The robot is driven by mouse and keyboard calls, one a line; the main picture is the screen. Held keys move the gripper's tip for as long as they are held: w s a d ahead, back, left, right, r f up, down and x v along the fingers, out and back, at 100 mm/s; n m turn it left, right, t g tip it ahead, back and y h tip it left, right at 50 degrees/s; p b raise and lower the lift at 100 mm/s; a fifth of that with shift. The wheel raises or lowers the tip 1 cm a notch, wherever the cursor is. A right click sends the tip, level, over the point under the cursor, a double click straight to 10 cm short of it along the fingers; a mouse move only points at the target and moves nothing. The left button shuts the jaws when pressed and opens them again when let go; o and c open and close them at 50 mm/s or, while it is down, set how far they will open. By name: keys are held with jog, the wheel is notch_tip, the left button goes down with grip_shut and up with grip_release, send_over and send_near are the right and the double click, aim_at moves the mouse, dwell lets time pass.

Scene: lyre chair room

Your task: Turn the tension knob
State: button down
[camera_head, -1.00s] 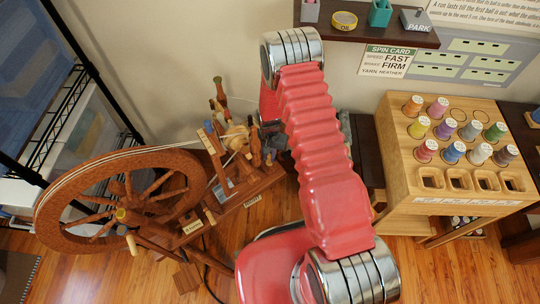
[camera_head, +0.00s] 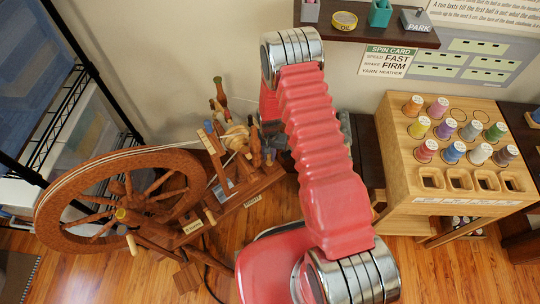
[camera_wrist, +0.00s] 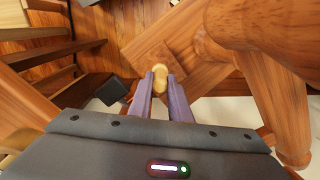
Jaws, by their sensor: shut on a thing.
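A spinning wheel with a large wooden drive wheel (camera_head: 172,163) stands at the left in the head view. A pale wooden knob (camera_wrist: 160,78) shows in the wrist view, between the tips of my gripper (camera_wrist: 160,88). My gripper's two purple-grey fingers are shut on the knob. Behind the knob is a wooden plank of the spinning wheel (camera_wrist: 180,45). In the head view my gripper is hidden behind my red arm.
A wooden stand (camera_head: 450,110) with several thread cones is at the right. A dark wall shelf (camera_head: 365,32) holds small items above. A black wire rack (camera_head: 60,120) is at the far left. Turned wooden posts (camera_wrist: 285,105) stand close to the right of my gripper.

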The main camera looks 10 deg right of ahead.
aim_at(269, 155)
jog(key=shift+s+f, duration=0.1)
jog(key=shift+s, duration=0.2)
dwell(0.5)
jog(key=c, duration=2)
grip_release()
jog(key=o, duration=0.4)
jog(key=shift+w, duration=0.2)
jog(key=shift+c, duration=0.2)
notch_tip(269, 155, up, 14)
